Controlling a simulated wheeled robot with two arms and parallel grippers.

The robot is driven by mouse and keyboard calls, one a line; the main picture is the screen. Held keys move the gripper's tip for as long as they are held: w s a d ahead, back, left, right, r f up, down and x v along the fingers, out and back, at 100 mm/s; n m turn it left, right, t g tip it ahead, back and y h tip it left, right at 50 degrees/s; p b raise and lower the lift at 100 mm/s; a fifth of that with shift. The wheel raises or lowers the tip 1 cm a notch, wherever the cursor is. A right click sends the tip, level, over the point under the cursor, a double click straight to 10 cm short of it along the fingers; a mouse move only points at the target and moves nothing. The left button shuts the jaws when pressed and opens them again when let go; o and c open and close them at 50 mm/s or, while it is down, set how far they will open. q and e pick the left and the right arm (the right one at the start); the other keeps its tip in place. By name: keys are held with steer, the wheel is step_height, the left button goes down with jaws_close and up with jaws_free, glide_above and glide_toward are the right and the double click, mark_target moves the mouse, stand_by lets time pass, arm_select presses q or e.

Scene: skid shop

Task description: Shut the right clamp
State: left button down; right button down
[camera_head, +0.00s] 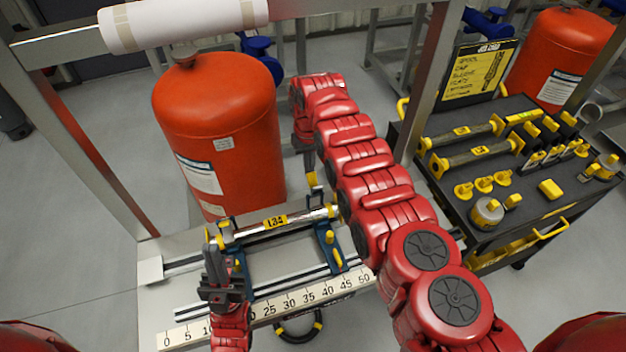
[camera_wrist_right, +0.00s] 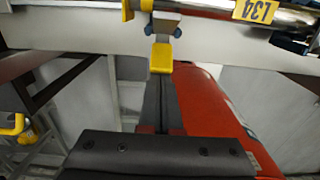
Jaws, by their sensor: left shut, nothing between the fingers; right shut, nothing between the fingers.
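A steel pipe (camera_head: 278,228) with a yellow label lies across two blue cradles with yellow parts. The right clamp (camera_head: 331,240) is the blue cradle at the pipe's right end; I cannot tell whether its top is open or closed. In the right wrist view, blue and yellow clamp parts (camera_wrist_right: 164,27) show beside the pipe (camera_wrist_right: 215,8). My left gripper (camera_head: 212,238) is shut and empty beside the left clamp (camera_head: 226,236).
A red-orange cylinder (camera_head: 217,125) stands behind the pipe. A numbered ruler (camera_head: 270,308) runs along the skid's front. A metal frame (camera_head: 427,85) rises at the right. A black tool cart (camera_head: 460,178) stands beyond it. A white roll (camera_head: 183,22) lies above.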

mark_target(314, 177)
steer(key=shift+s+d+r+p, duration=0.15)
steer(key=shift+s+p, duration=0.25)
steer(key=shift+p, duration=1)
steer(key=shift+s+d+f+p, duration=0.1)
steer(key=shift+s+d+p, duration=0.25)
steer(key=shift+p, duration=1)
steer(key=shift+s+p, duration=0.6)
steer(key=shift+p, duration=0.4)
steer(key=shift+s+r+p, duration=0.1)
steer(key=shift+s+p, duration=0.1)
steer(key=shift+p, duration=0.25)
steer(key=shift+s+d+p, duration=0.15)
steer(key=shift+s+p, duration=0.3)
steer(key=shift+p, duration=0.1)
steer(key=shift+w, duration=0.1)
